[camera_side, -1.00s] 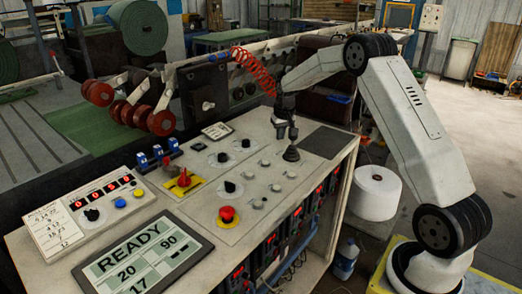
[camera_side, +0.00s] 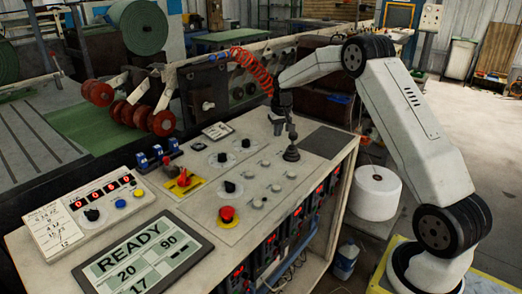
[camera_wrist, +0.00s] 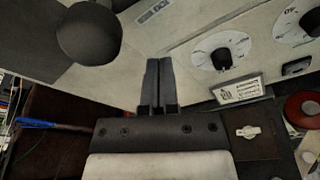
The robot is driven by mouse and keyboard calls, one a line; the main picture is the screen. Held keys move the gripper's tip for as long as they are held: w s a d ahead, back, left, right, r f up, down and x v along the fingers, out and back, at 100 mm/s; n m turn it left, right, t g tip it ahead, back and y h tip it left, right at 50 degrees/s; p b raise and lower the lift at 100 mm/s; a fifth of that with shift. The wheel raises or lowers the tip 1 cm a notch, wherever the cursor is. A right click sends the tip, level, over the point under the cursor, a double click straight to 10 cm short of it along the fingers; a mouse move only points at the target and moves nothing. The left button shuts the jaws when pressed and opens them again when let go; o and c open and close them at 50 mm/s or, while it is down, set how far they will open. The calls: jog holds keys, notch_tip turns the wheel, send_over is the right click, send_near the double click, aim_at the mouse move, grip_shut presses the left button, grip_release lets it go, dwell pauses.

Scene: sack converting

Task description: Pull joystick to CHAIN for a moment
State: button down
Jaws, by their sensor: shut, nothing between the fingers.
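The joystick (camera_side: 291,153) is a black stick on a dark round boot near the right end of the grey control panel (camera_side: 225,160). Its dark ball knob (camera_wrist: 88,33) fills the upper left of the wrist view. My gripper (camera_side: 281,132) is close beside the joystick in the side view, above the panel. In the wrist view my fingers (camera_wrist: 158,70) are together and empty, to the right of the knob and below it. I cannot tell whether they touch the stick. The CHAIN marking is not readable.
Several black dial knobs (camera_side: 231,187) and small buttons stand on the panel. A red mushroom button (camera_side: 228,214) is nearer the front, and a READY screen (camera_side: 142,255) at the left front. A red coiled hose (camera_side: 255,68) hangs behind my gripper. A dark flat pad (camera_side: 325,142) lies right of the joystick.

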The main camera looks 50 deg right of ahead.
notch_tip(320, 180, up, 7)
dwell(1.1)
jog(key=s+a+f+n, duration=0.2)
jog(key=s+a, duration=0.3)
jog(key=a, duration=0.4)
jog(key=s+a+f+n, duration=0.1)
jog(key=s+a, duration=0.3)
jog(key=a, duration=0.5)
jog(key=s+a+f+n, duration=0.1)
jog(key=s+a, duration=0.3)
jog(key=s, duration=0.4)
jog(key=s+a+f+n+y, duration=0.1)
jog(key=s+a+f+n, duration=0.1)
jog(key=s+a, duration=0.3)
jog(key=s+f, duration=0.1)
jog(key=s, duration=0.1)
jog(key=shift+s+a+f+t, duration=0.2)
jog(key=shift+s+f+t, duration=0.1)
jog(key=shift+s, duration=0.1)
